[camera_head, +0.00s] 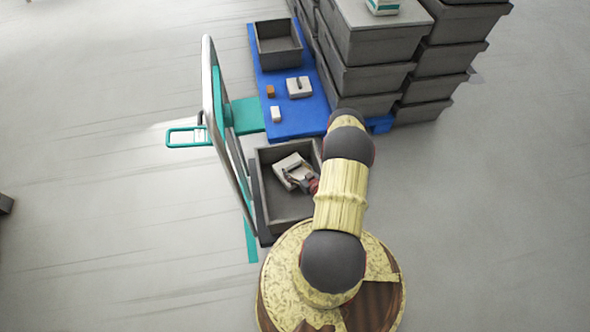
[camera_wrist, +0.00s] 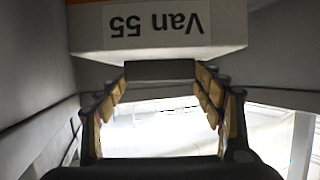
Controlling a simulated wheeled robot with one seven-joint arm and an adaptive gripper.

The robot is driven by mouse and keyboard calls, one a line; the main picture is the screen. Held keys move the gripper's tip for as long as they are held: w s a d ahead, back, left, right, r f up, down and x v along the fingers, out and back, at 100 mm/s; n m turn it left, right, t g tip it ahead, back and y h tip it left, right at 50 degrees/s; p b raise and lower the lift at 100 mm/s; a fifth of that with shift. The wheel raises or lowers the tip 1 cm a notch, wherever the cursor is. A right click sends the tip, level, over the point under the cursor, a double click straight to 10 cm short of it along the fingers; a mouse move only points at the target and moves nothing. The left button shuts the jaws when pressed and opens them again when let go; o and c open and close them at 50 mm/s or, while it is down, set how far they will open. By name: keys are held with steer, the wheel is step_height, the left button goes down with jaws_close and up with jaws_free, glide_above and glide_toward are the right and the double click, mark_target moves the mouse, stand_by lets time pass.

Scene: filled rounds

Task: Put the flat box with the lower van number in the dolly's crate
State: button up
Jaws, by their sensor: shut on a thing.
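A white flat box (camera_head: 289,165) is held by my gripper (camera_head: 300,183) within the outline of the grey crate (camera_head: 283,208), tilted in the picture. In the wrist view its label on the box (camera_wrist: 155,28) reads "Van 55", upside down. My gripper's fingers (camera_wrist: 160,75) close on its near edge, and grey crate walls show on both sides. I cannot tell whether the box touches the crate floor. A second flat box (camera_head: 299,91) with a dark mark lies on the blue platform (camera_head: 290,121); its number is too small to read.
A grey and teal upright frame (camera_head: 215,110) stands left; open floor lies beyond.

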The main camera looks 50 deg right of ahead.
steer(key=shift+f, duration=0.6)
steer(key=o, duration=1.7)
steer(key=shift+o, duration=0.2)
steer(key=shift+r, duration=0.3)
steer(key=p+v, duration=0.3)
steer(key=v, duration=0.4)
steer(key=shift+s+r, duration=0.3)
steer(key=shift+r, duration=0.1)
